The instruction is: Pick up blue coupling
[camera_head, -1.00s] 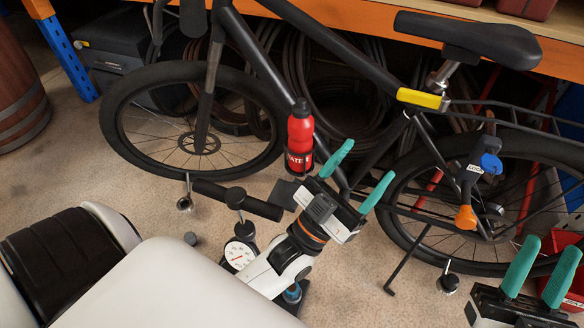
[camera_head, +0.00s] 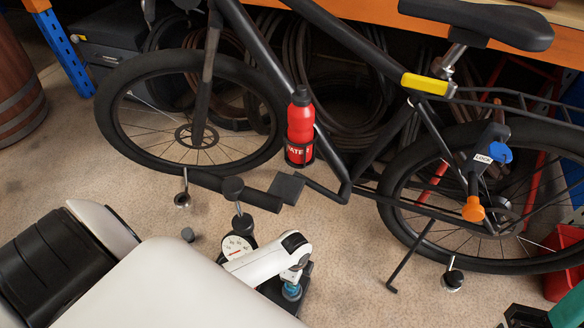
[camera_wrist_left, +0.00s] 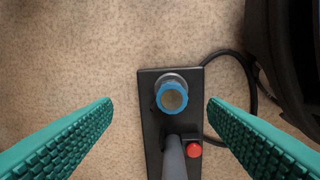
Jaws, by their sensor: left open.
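The blue coupling (camera_wrist_left: 172,97) is a blue ring around a round metal part on a black base plate (camera_wrist_left: 152,130). In the head view the coupling (camera_head: 291,291) shows low, partly hidden by my white arm link. My left gripper (camera_wrist_left: 158,104) is open, with its two teal fingers spread to either side of the coupling and apart from it. It holds nothing. I cannot tell its height above the coupling. In the head view the left gripper's fingers do not show. My right gripper (camera_head: 562,310) is cut off at the lower right corner, with only part visible.
A red button (camera_wrist_left: 194,150) and a grey tube sit on the plate near the coupling. A black hose (camera_wrist_left: 236,58) curves beside it. A dial gauge (camera_head: 237,248) and a black bar handle (camera_head: 234,193) stand near. A bicycle with a red bottle (camera_head: 300,125) stands behind.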

